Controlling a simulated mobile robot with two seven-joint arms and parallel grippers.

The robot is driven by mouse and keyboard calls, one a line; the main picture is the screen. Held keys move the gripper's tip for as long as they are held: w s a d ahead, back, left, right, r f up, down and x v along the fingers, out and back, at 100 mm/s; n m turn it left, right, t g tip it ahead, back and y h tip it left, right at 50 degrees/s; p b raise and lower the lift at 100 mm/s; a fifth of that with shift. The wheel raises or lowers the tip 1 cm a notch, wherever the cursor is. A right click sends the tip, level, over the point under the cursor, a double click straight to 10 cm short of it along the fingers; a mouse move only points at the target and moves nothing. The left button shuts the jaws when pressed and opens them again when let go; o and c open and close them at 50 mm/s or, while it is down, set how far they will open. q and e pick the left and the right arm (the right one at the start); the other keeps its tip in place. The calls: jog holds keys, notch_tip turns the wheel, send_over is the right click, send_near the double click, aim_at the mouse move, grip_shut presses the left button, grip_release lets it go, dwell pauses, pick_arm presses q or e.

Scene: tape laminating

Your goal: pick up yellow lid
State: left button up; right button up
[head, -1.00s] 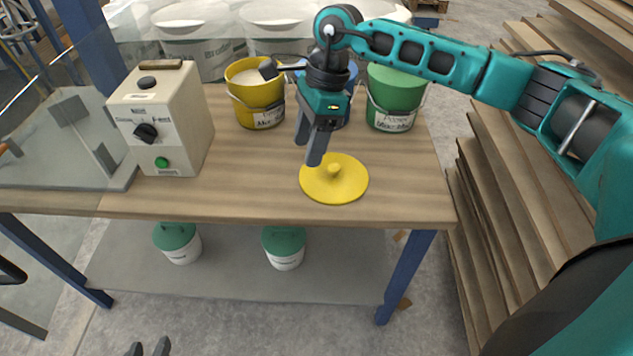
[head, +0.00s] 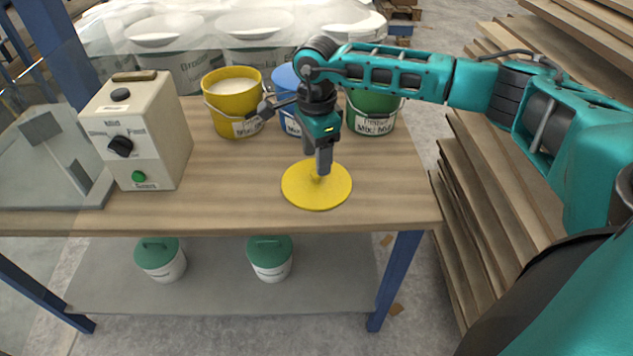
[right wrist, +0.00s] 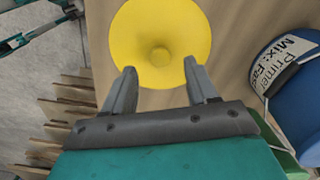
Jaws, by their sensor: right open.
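The yellow lid (head: 317,192) lies flat on the wooden table, a round disc with a small knob at its centre. My right gripper (head: 320,164) points down over the lid from behind, its fingers partly covering the knob in the head view. In the right wrist view the lid (right wrist: 160,25) fills the top middle, and its knob lies just ahead of and between the fingertips. The right gripper (right wrist: 157,76) is open there, with nothing between its fingers. I cannot tell whether the fingertips touch the lid. My left gripper does not show.
A yellow bucket (head: 233,100), a blue bucket (head: 287,80) and a green bucket (head: 372,110) stand behind the lid. A beige control box (head: 140,130) is at the left. Stacked boards (head: 480,190) are at the right. The table (head: 240,195) is clear left of the lid.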

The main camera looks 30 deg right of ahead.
aim_at(317, 178)
notch_tip(317, 178, down, 4)
jog(key=shift+f, duration=0.1)
jog(key=shift+c, duration=0.3)
grip_shut()
